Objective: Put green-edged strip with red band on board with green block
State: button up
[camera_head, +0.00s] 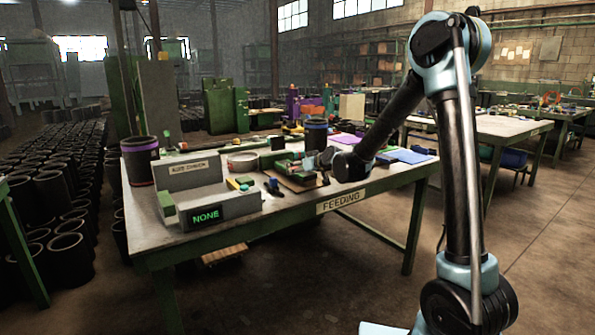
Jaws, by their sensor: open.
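My gripper (325,157) is dark and small in this view, at the end of my arm over the table's right half. It is open, close to the right side of a brown board (299,186). A green block (283,166) shows at the board's back left. Small red and dark pieces lie on or just over the board, too small to tell apart. I cannot clearly make out the green-edged strip with the red band. My gripper and the clutter may hide part of it.
The table (245,222) carries a grey device (222,208) reading "NONE", a black sleeve with a purple band (140,162), one with a blue band (315,136), a round pale dish (243,162) and blue sheets (405,155). Many black sleeves (65,255) stand on the floor at left.

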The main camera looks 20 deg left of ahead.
jog(key=v, duration=0.9)
jog(key=shift+s+r, duration=0.1)
jog(key=shift+d, duration=0.1)
jog(key=shift+d, duration=0.2)
jog(key=s+d+f+m+g+h, duration=0.1)
jog(key=s+d+f+m+h, duration=0.15)
jog(key=s+d, duration=0.65)
jog(key=s+d+f+m+g+h, duration=0.1)
jog(key=s+d+h, duration=0.2)
jog(key=d, duration=1.2)
jog(key=s+d+f+m+g+h, duration=0.2)
jog(key=s+d+f, duration=0.3)
jog(key=s+d, duration=0.4)
jog(key=s+d+f+m+g+h, duration=0.2)
jog(key=s+d+f+m+h, duration=0.1)
jog(key=s+d, duration=0.7)
jog(key=s+f+m, duration=0.1)
jog(key=s+f, duration=0.1)
jog(key=s, duration=0.2)
jog(key=shift+g, duration=0.3)
